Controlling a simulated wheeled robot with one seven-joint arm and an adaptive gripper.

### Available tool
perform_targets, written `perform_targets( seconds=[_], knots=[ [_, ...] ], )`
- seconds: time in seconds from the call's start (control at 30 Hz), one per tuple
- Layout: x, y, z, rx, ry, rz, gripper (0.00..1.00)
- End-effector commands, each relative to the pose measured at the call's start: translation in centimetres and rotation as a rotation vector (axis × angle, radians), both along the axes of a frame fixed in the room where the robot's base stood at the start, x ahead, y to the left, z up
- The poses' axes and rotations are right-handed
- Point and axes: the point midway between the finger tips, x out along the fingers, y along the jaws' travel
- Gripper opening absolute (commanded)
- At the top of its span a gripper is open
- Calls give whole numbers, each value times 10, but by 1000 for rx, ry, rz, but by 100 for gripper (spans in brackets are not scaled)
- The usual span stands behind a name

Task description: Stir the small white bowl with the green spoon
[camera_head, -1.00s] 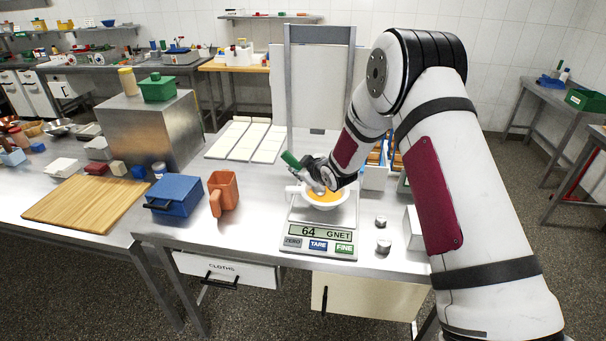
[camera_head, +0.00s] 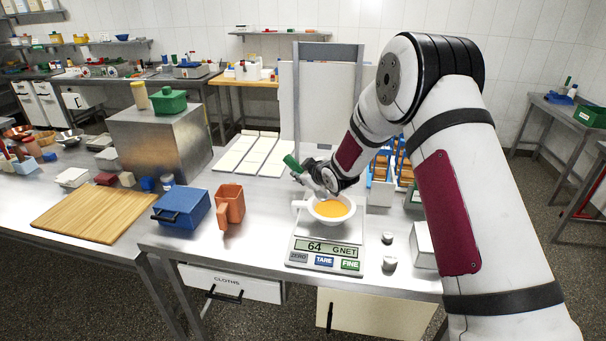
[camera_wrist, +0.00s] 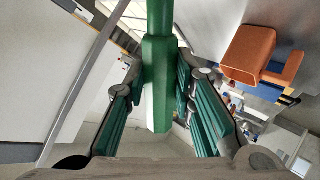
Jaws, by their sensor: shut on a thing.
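The small white bowl (camera_head: 351,213), holding an orange content, sits on the kitchen scale (camera_head: 325,262) in the head view. My gripper (camera_head: 318,180) is at the bowl's back left rim, tilted, shut on the green spoon. The spoon's green handle (camera_head: 291,162) sticks out up and left of the gripper. In the wrist view the green spoon (camera_wrist: 158,85) runs between the two green-padded fingers of my gripper (camera_wrist: 160,100). The spoon's lower end is hidden, so I cannot tell whether it is in the bowl.
The scale reads 64. An orange mug (camera_head: 230,205) and a blue box (camera_head: 181,208) stand left of it. Two small metal weights (camera_head: 388,263) lie to its right. White tiles (camera_head: 250,154) and a tall grey frame (camera_head: 328,52) are behind. Some steel table is clear around the scale.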

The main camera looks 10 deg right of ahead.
Motion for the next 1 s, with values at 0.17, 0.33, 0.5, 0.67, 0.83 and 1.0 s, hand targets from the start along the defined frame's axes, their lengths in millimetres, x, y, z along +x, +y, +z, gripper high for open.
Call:
perform_targets(
  seconds=[0.17, 0.33, 0.5, 0.67, 0.83, 1.0],
  knots=[
    [0, 0, 0, 0, 0, 0, 0],
    [0, 0, 1, 0, -1, 0, 0],
    [0, 0, 12, 1, -2, 0, 0],
    [0, 0, 27, 0, -3, 0, 0],
    [0, 0, 42, 1, -2, 0, 0],
    [0, 0, 50, 0, -1, -1, 0]
  ],
)
